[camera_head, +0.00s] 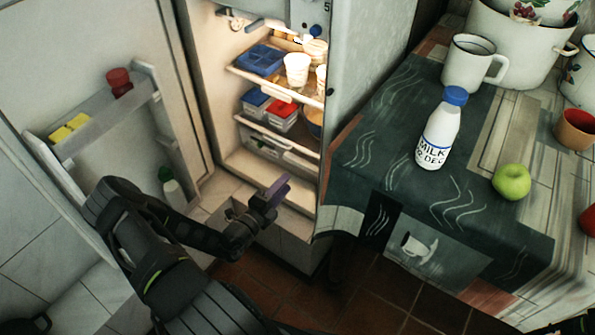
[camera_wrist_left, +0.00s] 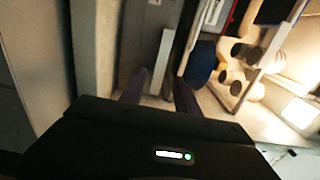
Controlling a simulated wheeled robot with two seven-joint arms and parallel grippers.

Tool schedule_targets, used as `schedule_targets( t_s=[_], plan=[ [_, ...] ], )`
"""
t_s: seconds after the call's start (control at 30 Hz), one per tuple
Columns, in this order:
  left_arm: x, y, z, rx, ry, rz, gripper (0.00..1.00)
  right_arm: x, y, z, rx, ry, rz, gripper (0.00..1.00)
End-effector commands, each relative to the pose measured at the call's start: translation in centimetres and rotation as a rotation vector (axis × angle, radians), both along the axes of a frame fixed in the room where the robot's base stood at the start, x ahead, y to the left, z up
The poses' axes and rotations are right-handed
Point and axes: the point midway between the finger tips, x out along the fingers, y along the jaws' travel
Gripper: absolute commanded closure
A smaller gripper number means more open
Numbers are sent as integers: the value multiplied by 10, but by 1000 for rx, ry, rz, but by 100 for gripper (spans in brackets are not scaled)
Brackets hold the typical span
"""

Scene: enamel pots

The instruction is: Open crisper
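The open fridge (camera_head: 332,95) stands at the upper middle of the head view. The crisper (camera_head: 266,143) appears as a pale, clear-fronted drawer under the lowest shelf and looks shut. My left gripper (camera_head: 279,190) is in front of and below the crisper, at the fridge's lower opening. In the left wrist view its two dark fingers (camera_wrist_left: 160,92) stand apart with nothing clearly held between them. A pale upright bar (camera_wrist_left: 163,62) lies just beyond the fingers; I cannot tell whether it is the crisper's handle or whether they touch it. My right gripper is not in view.
The fridge door (camera_head: 110,75) is swung open to the left, with a door shelf (camera_head: 105,122) near my left arm. Containers (camera_head: 283,113) fill the shelves above the crisper. A counter with a milk bottle (camera_head: 437,135) and green apple (camera_head: 511,182) stands right.

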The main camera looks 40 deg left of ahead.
Motion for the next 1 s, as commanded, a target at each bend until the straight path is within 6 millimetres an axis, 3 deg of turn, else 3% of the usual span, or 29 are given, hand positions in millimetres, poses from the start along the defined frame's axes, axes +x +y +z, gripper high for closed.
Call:
schedule_targets(
  t_s=[0.5,0.83,1.0],
  plan=[
    [68,1,-1,1,-1,-2,62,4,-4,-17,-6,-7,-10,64],
    [73,1,0,0,1,-2,62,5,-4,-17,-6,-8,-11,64],
    [73,1,0,1,1,-1,74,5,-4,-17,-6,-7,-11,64]
  ],
)
